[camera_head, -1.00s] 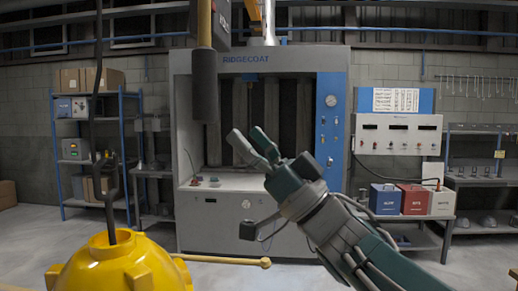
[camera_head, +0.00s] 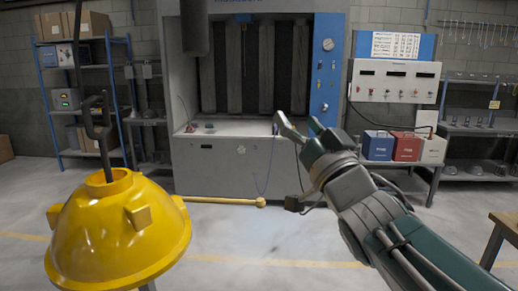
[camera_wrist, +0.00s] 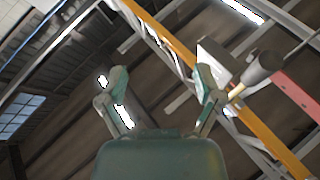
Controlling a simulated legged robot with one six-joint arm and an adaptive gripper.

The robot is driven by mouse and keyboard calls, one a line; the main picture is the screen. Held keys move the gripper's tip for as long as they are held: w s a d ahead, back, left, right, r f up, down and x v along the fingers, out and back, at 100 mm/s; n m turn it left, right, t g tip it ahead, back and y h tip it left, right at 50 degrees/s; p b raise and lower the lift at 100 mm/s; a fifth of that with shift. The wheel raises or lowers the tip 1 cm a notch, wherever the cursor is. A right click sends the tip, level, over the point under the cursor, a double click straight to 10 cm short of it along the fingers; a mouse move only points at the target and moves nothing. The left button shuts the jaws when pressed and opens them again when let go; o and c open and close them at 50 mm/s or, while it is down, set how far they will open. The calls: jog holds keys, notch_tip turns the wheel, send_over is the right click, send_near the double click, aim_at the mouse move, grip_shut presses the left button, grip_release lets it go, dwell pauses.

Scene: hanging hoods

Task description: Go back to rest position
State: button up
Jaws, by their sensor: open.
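My gripper (camera_head: 296,128) is in the middle of the head view, at the end of my arm, which comes in from the lower right. It points up and to the left, in front of the grey spray booth. In the wrist view its two fingers (camera_wrist: 162,95) stand apart with nothing between them. The wrist view looks up past them at the ceiling beams.
A yellow hood (camera_head: 118,232) hangs from a hook at the left, with a yellow rod (camera_head: 225,201) behind it. The booth (camera_head: 230,168) stands behind my gripper. Blue, red and white boxes (camera_head: 408,146) sit on a bench at the right. A wooden table edge (camera_head: 505,222) shows at far right.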

jog(key=s+d+f+m+g+h, duration=0.1)
jog(key=d+f+m+g+h, duration=0.15)
jog(key=d+f+h, duration=0.4)
jog(key=s+d+f+m+g+h, duration=0.1)
jog(key=d+f+g+h, duration=0.15)
jog(key=f, duration=0.65)
jog(key=s+f+n+g, duration=0.1)
jog(key=s+f+g, duration=0.9)
jog(key=s+f, duration=0.5)
notch_tip(320, 180, down, 2)
jog(key=shift+s+d+f+g+h, duration=0.1)
jog(key=shift+s+d+g+h, duration=0.05)
jog(key=shift+s+g+h, duration=0.2)
jog(key=c, duration=0.4)
jog(key=shift+w+n, duration=0.1)
jog(key=shift+n, duration=0.15)
